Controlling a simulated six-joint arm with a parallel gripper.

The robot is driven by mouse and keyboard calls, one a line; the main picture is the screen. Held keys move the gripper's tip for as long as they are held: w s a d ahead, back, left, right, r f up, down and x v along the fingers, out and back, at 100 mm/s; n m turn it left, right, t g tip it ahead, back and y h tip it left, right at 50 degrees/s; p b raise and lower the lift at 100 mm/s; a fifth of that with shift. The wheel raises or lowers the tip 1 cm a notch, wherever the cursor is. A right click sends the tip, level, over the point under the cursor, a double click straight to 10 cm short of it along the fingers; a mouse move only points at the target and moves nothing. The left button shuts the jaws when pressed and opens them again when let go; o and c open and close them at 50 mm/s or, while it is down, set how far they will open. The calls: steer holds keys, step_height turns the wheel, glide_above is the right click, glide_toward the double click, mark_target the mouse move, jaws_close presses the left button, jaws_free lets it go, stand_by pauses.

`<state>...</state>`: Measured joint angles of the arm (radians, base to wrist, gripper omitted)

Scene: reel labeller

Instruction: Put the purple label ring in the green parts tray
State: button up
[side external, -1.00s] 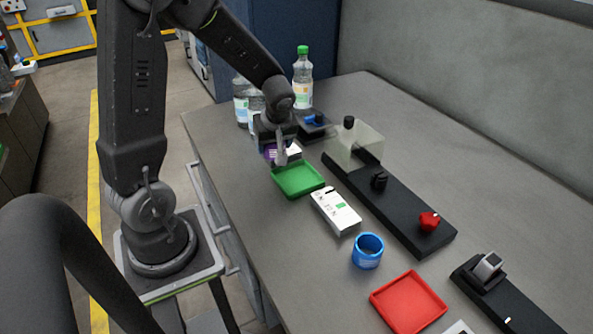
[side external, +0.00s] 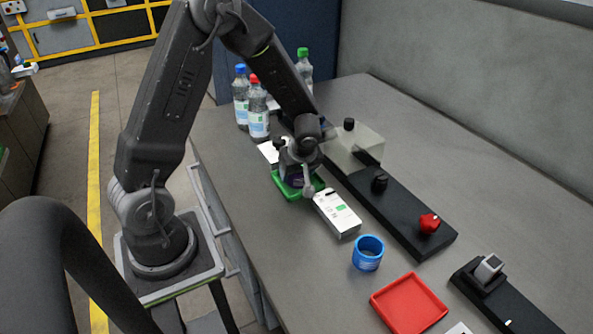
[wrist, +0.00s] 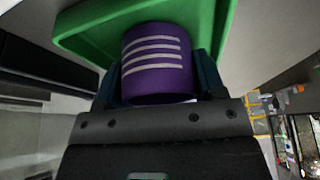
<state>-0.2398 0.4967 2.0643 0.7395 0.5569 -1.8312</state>
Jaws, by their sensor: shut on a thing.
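The purple label ring (wrist: 157,62) with white stripes fills the middle of the wrist view, between the fingers of my gripper (wrist: 160,75). My gripper is shut on it. The green parts tray (wrist: 85,37) shows behind the ring in the wrist view. In the side view my gripper (side external: 297,180) is over the green tray (side external: 281,192) and covers much of it. The ring is mostly hidden there, with only a dark purple bit showing. I cannot tell whether the ring touches the tray floor.
A white box (side external: 337,213) lies close to the tray's near side. A blue ring (side external: 368,253) and a red tray (side external: 409,303) are nearer the camera. A black fixture (side external: 405,210) with a red knob (side external: 429,223) runs along the right. Bottles (side external: 257,112) stand behind.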

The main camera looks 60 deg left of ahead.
steer(key=shift+f, duration=0.1)
steer(key=o, duration=0.6)
steer(key=w+v, duration=0.1)
steer(key=v, duration=1.1)
steer(key=shift+s+d+r+m+t+h, duration=0.8)
steer(key=shift+s+d+r+m, duration=1.2)
steer(key=shift+s+m, duration=0.7)
steer(key=shift+s+d+r+m+t+h, duration=0.65)
steer(key=shift+s+d+r+m+t, duration=0.2)
steer(key=shift+s+d+r+m, duration=1.5)
steer(key=shift+s+d+r+m+t+h, duration=0.8)
steer(key=shift+s+d+r+m, duration=0.9)
steer(key=shift+s+m, duration=1.3)
steer(key=shift+w+a+r, duration=0.15)
steer(key=shift+w+a, duration=0.05)
